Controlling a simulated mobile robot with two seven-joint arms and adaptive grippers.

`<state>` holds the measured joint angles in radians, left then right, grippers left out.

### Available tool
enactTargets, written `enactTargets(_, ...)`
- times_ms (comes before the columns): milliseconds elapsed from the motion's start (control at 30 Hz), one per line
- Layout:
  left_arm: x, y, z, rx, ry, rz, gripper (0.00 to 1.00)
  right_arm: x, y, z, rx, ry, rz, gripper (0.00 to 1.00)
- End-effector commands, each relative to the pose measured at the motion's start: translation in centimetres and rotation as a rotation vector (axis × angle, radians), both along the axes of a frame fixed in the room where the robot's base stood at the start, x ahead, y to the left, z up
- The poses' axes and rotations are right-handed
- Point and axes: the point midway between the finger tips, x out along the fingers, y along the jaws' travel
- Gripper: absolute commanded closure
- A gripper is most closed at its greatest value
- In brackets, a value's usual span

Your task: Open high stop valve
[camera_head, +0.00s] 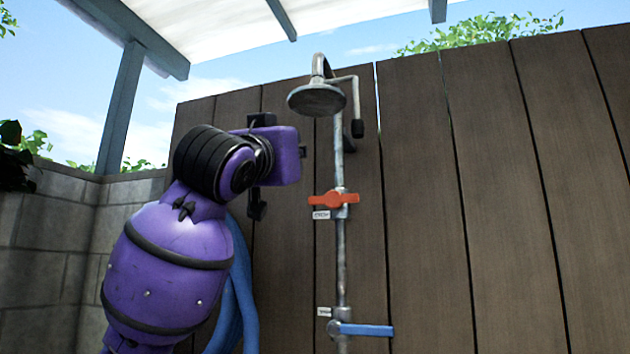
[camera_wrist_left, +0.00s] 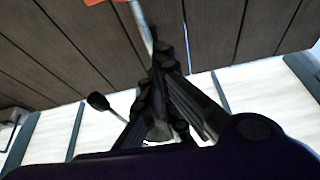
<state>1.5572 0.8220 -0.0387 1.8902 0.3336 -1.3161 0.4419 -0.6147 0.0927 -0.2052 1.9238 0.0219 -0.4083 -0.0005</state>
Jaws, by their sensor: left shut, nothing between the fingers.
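The upper valve on the shower pipe has a red handle (camera_head: 334,198), turned crosswise to the pipe, with a small white label at its left. A piece of the red handle also shows at the top edge of the left wrist view (camera_wrist_left: 103,2). My left gripper (camera_wrist_left: 163,56) is shut and empty, its dark fingers together near the pipe in the left wrist view. In the head view my purple wrist is left of the pipe, above the red handle's height, and the fingers are mostly hidden. I cannot tell whether they touch the pipe. My right gripper is out of view.
A lower valve with a blue handle (camera_head: 361,329) is on the same metal pipe (camera_head: 340,258). The shower head (camera_head: 316,99) hangs above the red handle. A dark wooden fence (camera_head: 440,220) stands behind. The space right of the pipe looks clear.

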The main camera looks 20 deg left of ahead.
Motion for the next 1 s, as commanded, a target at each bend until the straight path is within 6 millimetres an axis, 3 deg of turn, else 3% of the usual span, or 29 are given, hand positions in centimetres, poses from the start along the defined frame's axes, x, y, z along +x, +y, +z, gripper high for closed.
enactTargets(167,0.5,0.5,-1.3,-0.053,0.063,0.002,1.00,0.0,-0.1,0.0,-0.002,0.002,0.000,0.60)
enactTargets(567,0.9,0.4,-1.1,-0.056,0.061,-0.001,1.00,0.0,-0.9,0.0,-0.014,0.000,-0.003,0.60)
enactTargets(733,2.9,0.3,-0.4,-0.057,0.062,-0.001,1.00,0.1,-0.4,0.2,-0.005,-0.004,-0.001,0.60)
enactTargets(1000,7.9,0.2,1.4,-0.057,0.060,0.001,1.00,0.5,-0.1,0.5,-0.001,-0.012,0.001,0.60)
